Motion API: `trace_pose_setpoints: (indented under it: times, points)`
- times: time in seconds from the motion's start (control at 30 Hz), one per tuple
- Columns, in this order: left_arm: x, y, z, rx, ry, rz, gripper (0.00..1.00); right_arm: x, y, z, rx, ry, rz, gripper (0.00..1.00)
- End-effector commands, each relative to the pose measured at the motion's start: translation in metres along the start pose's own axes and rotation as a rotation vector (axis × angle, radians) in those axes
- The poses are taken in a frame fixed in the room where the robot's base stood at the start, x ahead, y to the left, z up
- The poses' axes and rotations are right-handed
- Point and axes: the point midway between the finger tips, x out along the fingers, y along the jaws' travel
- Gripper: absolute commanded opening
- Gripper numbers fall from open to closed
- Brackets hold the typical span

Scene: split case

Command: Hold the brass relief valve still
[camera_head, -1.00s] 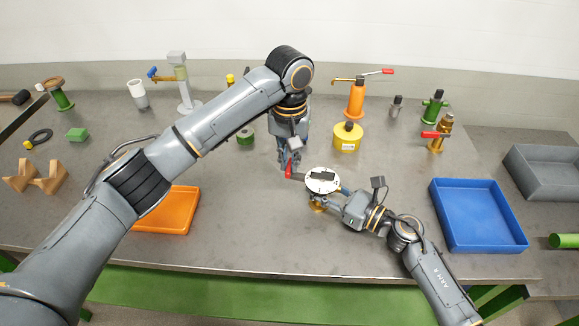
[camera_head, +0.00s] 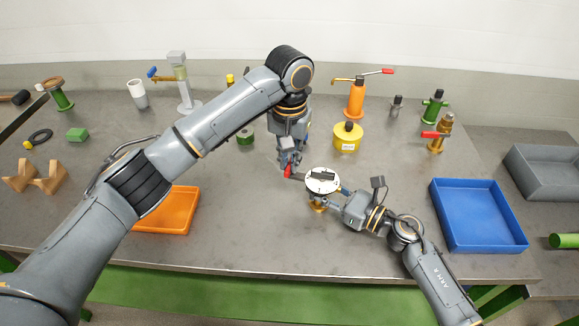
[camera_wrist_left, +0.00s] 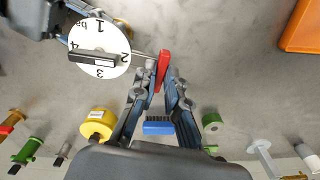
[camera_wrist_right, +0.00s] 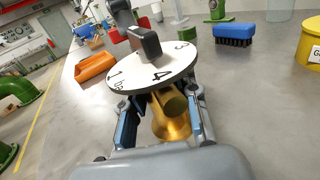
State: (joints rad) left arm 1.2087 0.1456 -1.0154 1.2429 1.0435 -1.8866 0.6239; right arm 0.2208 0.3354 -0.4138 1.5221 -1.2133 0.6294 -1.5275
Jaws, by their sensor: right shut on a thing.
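The brass relief valve (camera_wrist_right: 171,117) stands upright on the table. It has a white numbered dial (camera_head: 322,181) with a black bar on top and a red-tipped lever (camera_wrist_left: 162,70) reaching toward my left gripper. My right gripper (camera_wrist_right: 163,100) is shut on the brass body below the dial; the dial hides part of the grip. My left gripper (camera_wrist_left: 159,72) has its fingers on either side of the red lever end, with a slight gap showing. The dial also shows in the left wrist view (camera_wrist_left: 99,48).
A blue brush (camera_wrist_left: 158,126) lies behind the left gripper. A yellow canister (camera_head: 347,138) stands behind the valve. A blue tray (camera_head: 480,245) is at right, an orange tray (camera_head: 170,228) at left. Another brass fitting with a red handle (camera_head: 436,135) stands back right.

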Motion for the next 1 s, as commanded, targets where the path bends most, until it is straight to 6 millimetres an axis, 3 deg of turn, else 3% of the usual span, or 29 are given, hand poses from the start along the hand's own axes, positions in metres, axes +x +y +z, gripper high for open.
trace_pose_setpoints:
  times: [0.03, 0.4, 1.0]
  points:
    - [0.0, 0.002, 0.001, 0.004, -0.001, 0.002, 0.23, -0.001, 0.001, -0.008, 0.003, 0.013, -0.001, 0.0]
    - [-0.002, 0.0, 0.0, -0.001, 0.001, 0.0, 0.26, -0.001, 0.001, -0.008, 0.003, 0.013, 0.0, 0.0]
    - [-0.049, 0.0, -0.001, -0.002, 0.001, 0.0, 0.26, -0.002, 0.001, -0.008, 0.003, 0.013, 0.0, 0.0]
